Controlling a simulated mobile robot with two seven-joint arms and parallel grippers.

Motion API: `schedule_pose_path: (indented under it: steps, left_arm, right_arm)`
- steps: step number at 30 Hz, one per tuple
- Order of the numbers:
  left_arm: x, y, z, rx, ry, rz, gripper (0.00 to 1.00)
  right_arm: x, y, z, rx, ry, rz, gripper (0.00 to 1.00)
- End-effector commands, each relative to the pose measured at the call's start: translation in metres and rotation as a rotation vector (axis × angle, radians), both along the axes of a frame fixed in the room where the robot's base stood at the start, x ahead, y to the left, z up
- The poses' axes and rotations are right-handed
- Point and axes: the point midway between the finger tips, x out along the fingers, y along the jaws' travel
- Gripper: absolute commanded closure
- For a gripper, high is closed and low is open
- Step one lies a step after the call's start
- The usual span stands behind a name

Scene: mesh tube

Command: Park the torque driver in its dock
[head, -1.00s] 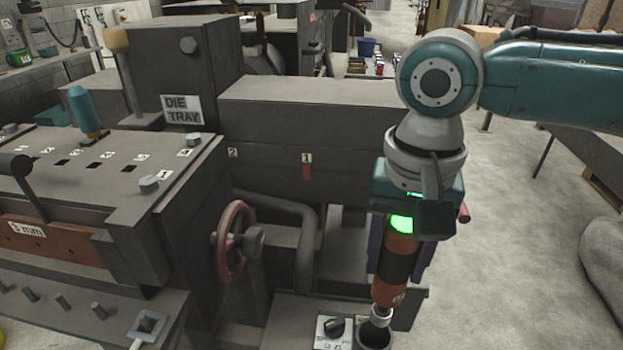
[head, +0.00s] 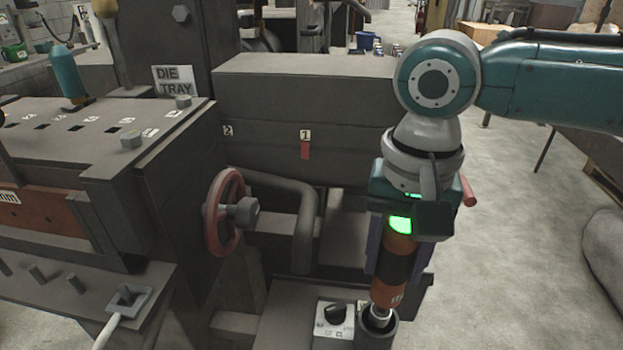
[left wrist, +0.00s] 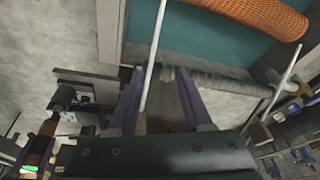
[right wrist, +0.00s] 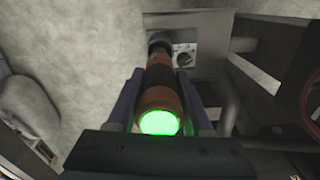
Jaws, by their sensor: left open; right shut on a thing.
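The torque driver (head: 396,268) is orange and black with a glowing green end. My right gripper (head: 398,272) is shut around its body and holds it nearly upright, green end up. The dock (head: 378,338) looks like a dark round cup beside a small knob panel. The driver's silver tip is at the cup's mouth and seems to reach inside; how deep is hidden. In the right wrist view the driver (right wrist: 161,88) lies between the fingers, its far end at the dark cup (right wrist: 160,42). My left gripper (left wrist: 160,75) is open, a thin white rod passing between its fingers.
The knob panel (head: 334,318) stands directly left of the dock. A red handwheel (head: 226,212) and a bent pipe (head: 306,220) are further left. The long grey die tray block (head: 300,120) is behind. An orange mesh tube (left wrist: 258,15) shows in the left wrist view. Open floor lies right.

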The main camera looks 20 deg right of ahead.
Motion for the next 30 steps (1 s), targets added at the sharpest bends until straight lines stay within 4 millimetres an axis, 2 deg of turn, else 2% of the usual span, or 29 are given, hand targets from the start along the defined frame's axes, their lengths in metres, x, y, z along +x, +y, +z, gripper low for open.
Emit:
schedule_pose_path:
  steps: [30]
  left_arm:
    - [0.001,-0.003,0.011,-0.01,-0.002,0.007,0.5]
  right_arm:
    - [0.001,0.0,0.001,0.001,-0.002,-0.001,1.0]
